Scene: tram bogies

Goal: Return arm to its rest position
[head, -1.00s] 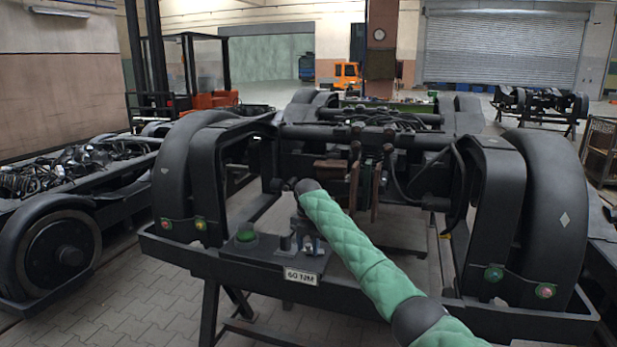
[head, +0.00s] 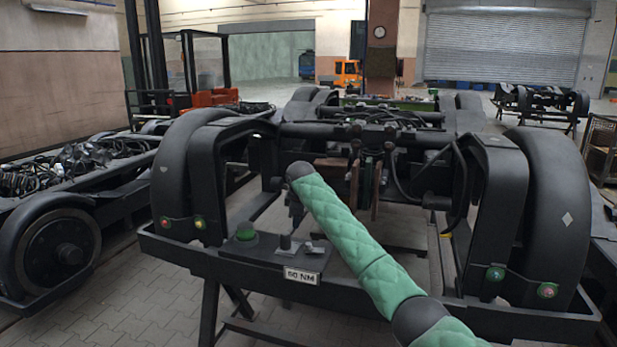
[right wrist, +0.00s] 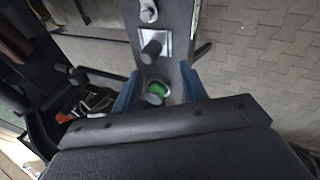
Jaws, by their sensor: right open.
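My right arm (head: 355,245), in a green quilted sleeve, reaches in from the bottom right over the front beam of the bogie (head: 400,300). Its wrist hides most of my right gripper (head: 297,210), which is above the beam's control plate. In the right wrist view my right gripper (right wrist: 160,88) shows two blue fingers spread apart with nothing held. My left gripper is not in view.
The plate carries a "60 NM" label (head: 302,275). Curved black wheel covers (head: 545,215) stand at both sides of the bogie. Another bogie (head: 70,220) is at the left, with a forklift (head: 205,85) behind. Paved floor (head: 140,315) is free at the front left.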

